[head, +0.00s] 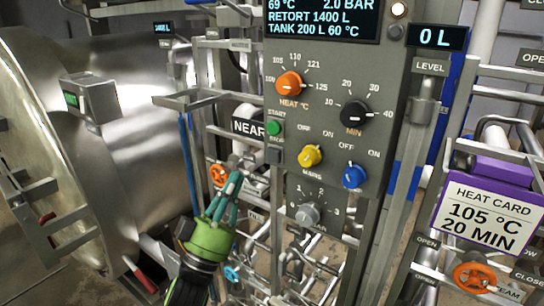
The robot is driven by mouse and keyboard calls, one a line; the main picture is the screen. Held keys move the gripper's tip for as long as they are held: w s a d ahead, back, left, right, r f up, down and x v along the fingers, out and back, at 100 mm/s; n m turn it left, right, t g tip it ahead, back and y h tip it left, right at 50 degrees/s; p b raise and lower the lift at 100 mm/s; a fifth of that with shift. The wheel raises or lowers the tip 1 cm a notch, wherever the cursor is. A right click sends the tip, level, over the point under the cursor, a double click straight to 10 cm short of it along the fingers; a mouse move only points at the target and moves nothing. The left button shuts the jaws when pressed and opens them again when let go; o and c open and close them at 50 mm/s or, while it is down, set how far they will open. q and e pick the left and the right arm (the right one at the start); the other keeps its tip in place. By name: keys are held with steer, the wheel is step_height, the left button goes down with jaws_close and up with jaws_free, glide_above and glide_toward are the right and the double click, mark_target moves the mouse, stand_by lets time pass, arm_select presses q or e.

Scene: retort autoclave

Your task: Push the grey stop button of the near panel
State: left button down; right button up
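The near panel (325,133) is a grey upright plate with knobs and a display, marked by a NEAR label (249,127) at its left. The grey stop button (274,155) sits at the panel's left edge, just below the green start button (274,128). My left gripper (236,178), green with teal fingers, points up just below and left of the stop button, apart from it in the picture. Its fingers come together at the tips, with nothing between them. The depth gap to the panel is hard to judge. My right gripper is out of view.
The panel also carries an orange heat knob (289,84), a black minutes knob (353,113), a yellow knob (310,156), and a blue knob (354,176). A steel retort (130,130) fills the left. Pipes and an orange valve wheel (219,175) lie close behind the gripper.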

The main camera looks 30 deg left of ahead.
mark_target(270, 151)
arm_select(q)
steer(key=w+b, duration=0.1)
steer(key=w, duration=0.7)
steer(key=shift+d, duration=0.35)
steer(key=shift+w, duration=0.2)
stand_by(0.9)
steer(key=shift+w, duration=0.3)
steer(key=shift+w+b, duration=0.4)
steer(key=shift+w, duration=0.2)
stand_by(0.9)
steer(key=shift+s, duration=0.1)
steer(key=shift+s+p, duration=0.3)
steer(key=shift+s, duration=0.65)
